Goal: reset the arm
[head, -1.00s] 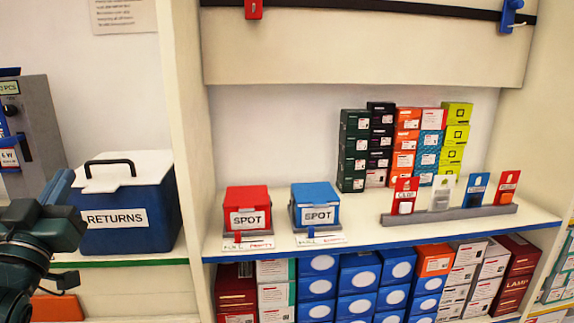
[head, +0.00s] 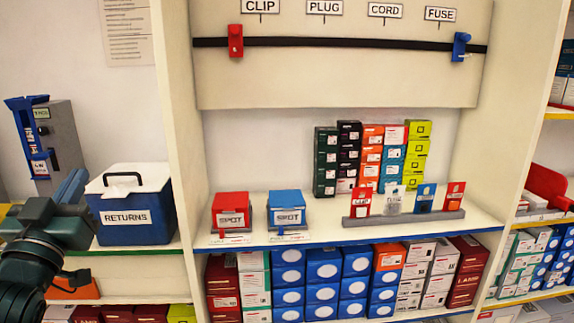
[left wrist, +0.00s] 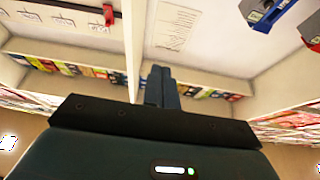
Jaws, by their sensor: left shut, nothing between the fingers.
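My left gripper (head: 73,186) is at the left of the head view, its blue-grey fingers pointing up. It is shut and empty, in front of the left edge of the blue RETURNS bin (head: 135,218). In the left wrist view its closed fingers (left wrist: 162,88) point away from the dark wrist body, with nothing between them. My right gripper is in neither current view.
The shelf holds a red SPOT box (head: 231,212), a blue SPOT box (head: 288,209), stacked cartons (head: 371,157) and a grey rack (head: 400,218) of tags. A grey machine (head: 58,145) stands left. A black rail (head: 340,43) crosses the panel above.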

